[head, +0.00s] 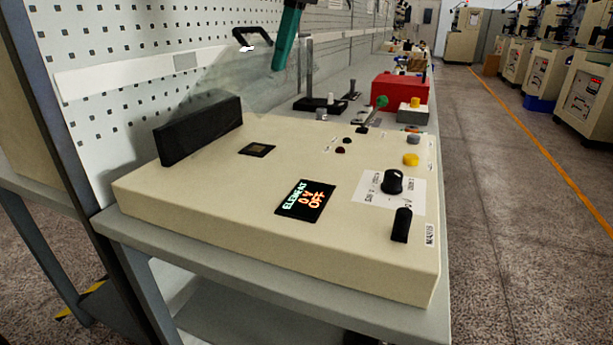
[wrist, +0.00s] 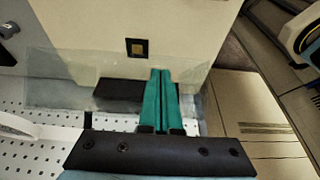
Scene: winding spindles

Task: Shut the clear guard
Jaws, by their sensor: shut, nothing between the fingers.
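The clear guard (head: 232,85) is a see-through panel standing raised above the rear of the cream console (head: 200,185), with its lower part by a black block (head: 200,130). A black handle (head: 257,37) is at its upper end. My gripper (head: 279,66) has teal fingers pointing down, shut and empty, just right of the handle in the head view. In the wrist view the shut fingers (wrist: 160,73) overlap the guard's pale pane (wrist: 60,80); I cannot tell if they touch it. A small dark square window (head: 257,150) on the console is uncovered.
A red box (head: 398,90) is behind. A white pegboard (head: 120,35) backs the bench.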

